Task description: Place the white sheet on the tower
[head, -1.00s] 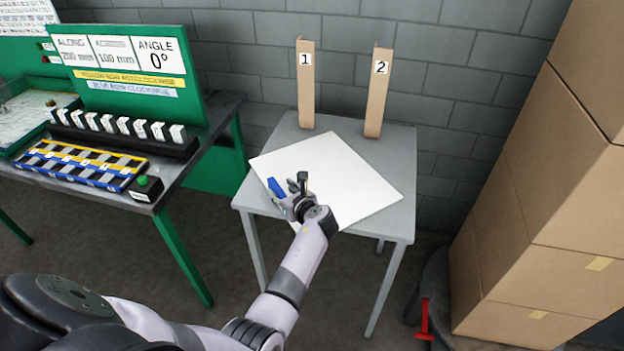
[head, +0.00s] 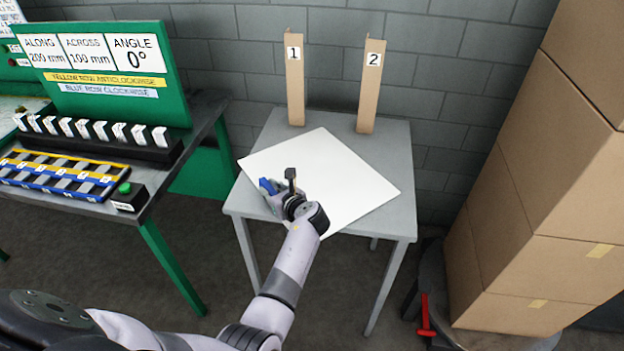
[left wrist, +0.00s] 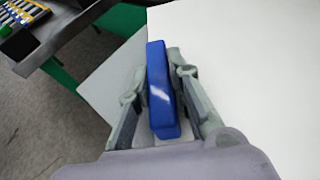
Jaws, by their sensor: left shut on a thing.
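The white sheet (head: 335,180) is a flat square panel, turned at an angle over a small grey table (head: 390,225). Whether it rests on the tabletop or is just above it I cannot tell. A blue block (left wrist: 160,95) is at the sheet's left edge. My left gripper (head: 278,187) is shut on this block, with one finger on each side in the left wrist view. How the block joins the sheet is hidden. Two upright cardboard posts, marked 1 (head: 295,90) and 2 (head: 369,95), stand at the table's back. Nothing is labelled a tower. My right gripper is out of view.
Large cardboard boxes (head: 535,190) are stacked at the right. A dark stand with a red tool (head: 426,315) is beside them. A green workbench (head: 165,235) with white blocks and a sign stands left. A grey block wall closes the back.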

